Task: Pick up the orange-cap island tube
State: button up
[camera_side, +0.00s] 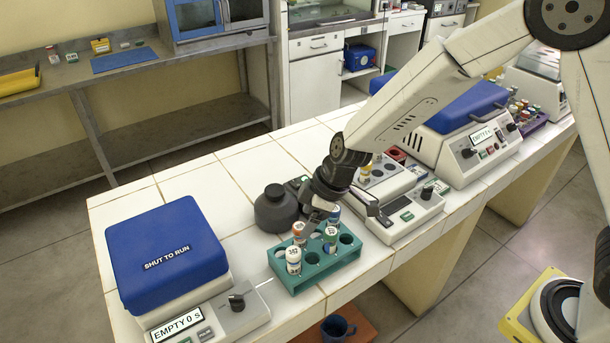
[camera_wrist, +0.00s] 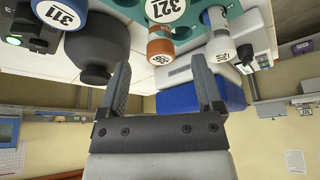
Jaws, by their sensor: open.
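A teal rack (camera_side: 318,272) on the white tiled bench holds several labelled tubes. An orange-capped tube (camera_side: 299,229) stands at its back left, close to my gripper (camera_side: 318,206). White-capped tubes (camera_side: 293,258) stand nearer the front. In the wrist view, the orange-capped tube (camera_wrist: 160,47) lies beyond the open fingers of my gripper (camera_wrist: 160,75), roughly centred between them. A white-capped tube (camera_wrist: 221,48) is to its right. The fingers hold nothing; the side view partly hides their tips behind the wrist.
A dark grey bottle (camera_side: 275,209) stands just left of the gripper; it also shows in the wrist view (camera_wrist: 97,45). A blue-lidded machine (camera_side: 165,250) is at left. A white device (camera_side: 400,207) stands right of the rack. Bench tiles behind the bottle are clear.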

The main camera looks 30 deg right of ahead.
aim_at(302, 226)
jog(key=shift+a+f, duration=0.1)
jog(key=shift+f, duration=0.2)
jog(key=shift+w+f, duration=0.1)
jog(key=shift+f, duration=0.05)
jog(key=shift+x, duration=2.4)
grip_shut()
jog(key=shift+a+r, duration=0.1)
jog(key=shift+r, duration=4.9)
